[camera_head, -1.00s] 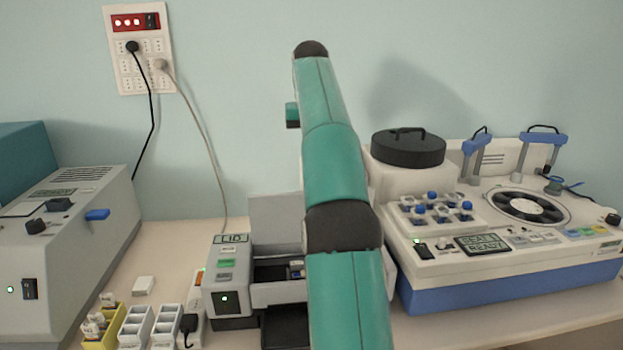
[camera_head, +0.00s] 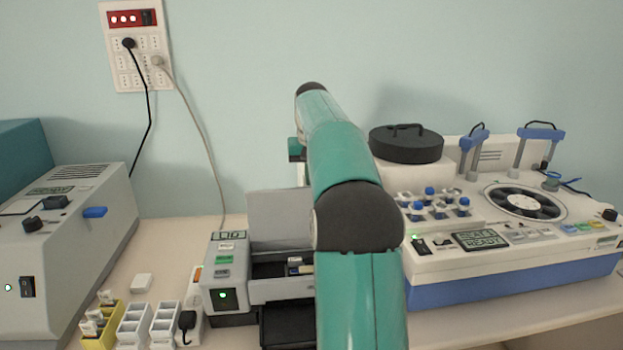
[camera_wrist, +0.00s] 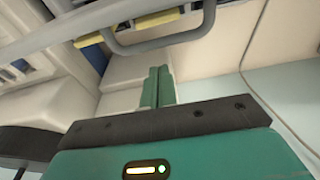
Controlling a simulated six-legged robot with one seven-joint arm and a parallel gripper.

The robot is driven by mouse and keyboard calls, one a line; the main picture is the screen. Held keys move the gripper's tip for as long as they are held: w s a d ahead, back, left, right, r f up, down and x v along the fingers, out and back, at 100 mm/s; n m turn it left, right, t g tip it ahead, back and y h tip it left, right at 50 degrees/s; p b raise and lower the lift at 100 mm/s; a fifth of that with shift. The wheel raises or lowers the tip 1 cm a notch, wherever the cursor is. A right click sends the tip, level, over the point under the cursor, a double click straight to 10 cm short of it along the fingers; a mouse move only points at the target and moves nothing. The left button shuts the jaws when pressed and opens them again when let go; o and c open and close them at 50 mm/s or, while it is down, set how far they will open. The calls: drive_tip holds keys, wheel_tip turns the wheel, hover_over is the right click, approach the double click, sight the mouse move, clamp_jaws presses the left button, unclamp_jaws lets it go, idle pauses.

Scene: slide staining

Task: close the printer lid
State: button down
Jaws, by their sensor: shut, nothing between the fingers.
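The printer (camera_head: 225,274) is a small grey box on the bench, left of my arm in the head view. Its lid (camera_head: 278,212) is a grey panel standing up at the back, so the printer is open, with its dark inside and a small item showing. My arm hides the right part of the printer and lid. In the wrist view my gripper (camera_wrist: 158,88) shows as two green fingers pressed together, with nothing between them. The fingers do not show clearly in the head view, and I cannot tell their distance from the lid.
A grey machine (camera_head: 75,250) stands at the left. Small racks (camera_head: 133,325) sit in front left of the printer. A cable runs down the wall behind.

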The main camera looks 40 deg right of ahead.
drive_tip(key=shift+s+a+r, duration=0.2)
drive_tip(key=shift+s+a, duration=0.5)
drive_tip(key=shift+s, duration=0.25)
drive_tip(key=shift+s+a+r+t, duration=0.1)
drive_tip(key=shift+s+a+t, duration=0.05)
drive_tip(key=shift+s+t, duration=0.15)
